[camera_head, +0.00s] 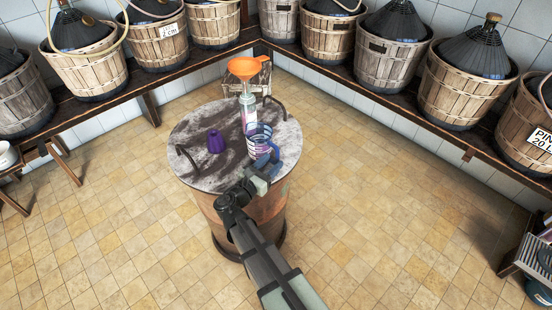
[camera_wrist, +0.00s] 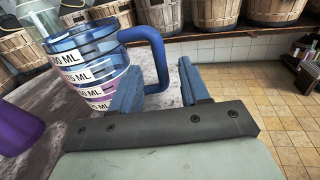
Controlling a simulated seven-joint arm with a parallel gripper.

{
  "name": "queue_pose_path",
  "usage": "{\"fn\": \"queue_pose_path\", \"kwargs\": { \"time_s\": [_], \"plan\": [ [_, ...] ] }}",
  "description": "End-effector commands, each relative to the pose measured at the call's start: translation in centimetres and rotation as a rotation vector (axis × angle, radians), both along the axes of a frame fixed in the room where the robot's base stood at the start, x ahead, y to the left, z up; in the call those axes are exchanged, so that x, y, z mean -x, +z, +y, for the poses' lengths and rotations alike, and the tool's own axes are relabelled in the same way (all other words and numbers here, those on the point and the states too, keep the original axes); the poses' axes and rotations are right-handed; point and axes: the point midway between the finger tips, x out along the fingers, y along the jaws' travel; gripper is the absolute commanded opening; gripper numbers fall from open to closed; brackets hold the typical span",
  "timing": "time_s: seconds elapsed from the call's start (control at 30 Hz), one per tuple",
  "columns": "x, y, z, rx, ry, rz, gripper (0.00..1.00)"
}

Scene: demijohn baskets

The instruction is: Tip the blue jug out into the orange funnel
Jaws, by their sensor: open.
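The orange funnel (camera_head: 244,67) sits on top of a tall clear bottle (camera_head: 249,112) just behind the jug. My gripper (camera_head: 268,167) is open at the jug's handle. In the wrist view its blue fingers (camera_wrist: 158,82) stand either side of the handle's lower part; I cannot tell whether they touch it.
A purple object (camera_head: 215,142) stands left of the jug on the barrel-like table (camera_head: 195,122). Black metal handles rise from the table's edge. Demijohn baskets (camera_head: 390,55) line wall benches behind. The tiled floor (camera_head: 390,210) around the table is mostly clear.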

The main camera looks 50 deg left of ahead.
Motion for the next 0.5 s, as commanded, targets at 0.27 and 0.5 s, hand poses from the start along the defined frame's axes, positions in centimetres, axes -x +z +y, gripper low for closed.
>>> {"fn": "queue_pose_path", "kwargs": {
  "time_s": [0.27,0.5],
  "plan": [
    [5.4,0.0,-1.0,0.0,0.004,0.001,0.46],
    [8.5,0.0,-1.6,0.0,0.001,0.001,0.46]
  ]
}}
